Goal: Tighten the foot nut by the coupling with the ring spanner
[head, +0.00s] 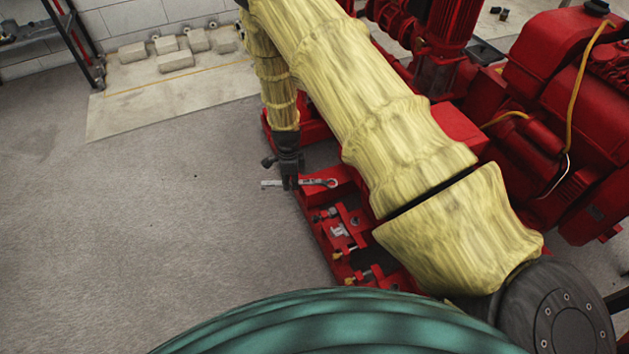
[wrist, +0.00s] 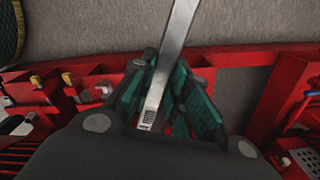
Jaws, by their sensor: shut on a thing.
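My gripper (head: 289,184) points down at the edge of the red pumpset base and is shut on the silver ring spanner (head: 318,182). The spanner lies roughly level across the fingers, its ring end to the right over the red base and its other end out to the left. In the wrist view the spanner's shank (wrist: 177,45) runs between the teal finger pads (wrist: 162,98). Its ring end is hidden there behind the gripper body. I cannot pick out the foot nut by the coupling, nor tell whether the ring touches a nut.
Brass-tipped bolts and blocks (head: 338,230) stand on the red base frame (head: 318,238) nearer me. A red engine (head: 560,90) and a red motor (head: 447,25) stand to the right. My arm covers much of the pumpset. The grey floor (head: 150,220) at left is clear.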

